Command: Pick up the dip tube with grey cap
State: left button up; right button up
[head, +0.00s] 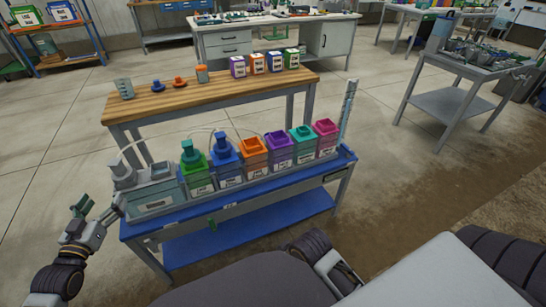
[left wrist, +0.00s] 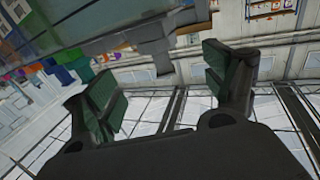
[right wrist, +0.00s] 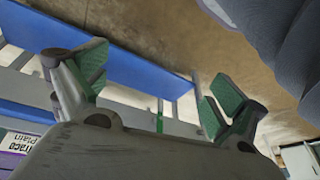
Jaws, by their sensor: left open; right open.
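A grey capped piece (head: 122,174), which looks like the dip tube with grey cap, stands at the left end of the blue bench, by a grey-green box (head: 152,202). Its lower part is hidden, so I cannot tell how it is seated. My left gripper (head: 80,212) is open and empty, left of the bench and apart from the grey cap; its spread fingers show in the left wrist view (left wrist: 165,85). My right gripper (right wrist: 155,90) is open and empty in the right wrist view, in front of the bench's blue lower shelf (right wrist: 130,72).
A row of coloured containers, including a green one (head: 198,178) and a purple one (head: 279,150), fills the blue bench (head: 255,196). Thin hoses arch above its left part. A clear upright tube (head: 347,110) stands at the right end. A wooden shelf (head: 215,90) stands behind. Floor left is clear.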

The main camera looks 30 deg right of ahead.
pick_arm(q)
jog(key=c, duration=0.4)
jog(key=shift+a+r+b, duration=0.1)
jog(key=shift+b, duration=0.2)
jog(key=shift+c, duration=1.2)
jog(key=r+b, duration=0.1)
jog(key=s+r+b, duration=0.1)
jog(key=b, duration=0.1)
jog(key=shift+s+a+r, duration=0.1)
jog(key=shift+a+r, duration=0.1)
jog(key=shift+a, duration=0.2)
jog(key=shift+c, duration=0.4)
jog(key=shift+s+r, duration=0.15)
jog(key=shift+r, duration=0.2)
pick_arm(e)
notch_tip(320, 180, down, 8)
jog(key=w+a+t+y, duration=0.1)
jog(key=a, duration=0.1)
jog(key=shift+a+r, duration=0.2)
pick_arm(q)
jog(key=shift+w, duration=0.2)
pick_arm(e)
jog(key=shift+w, duration=0.1)
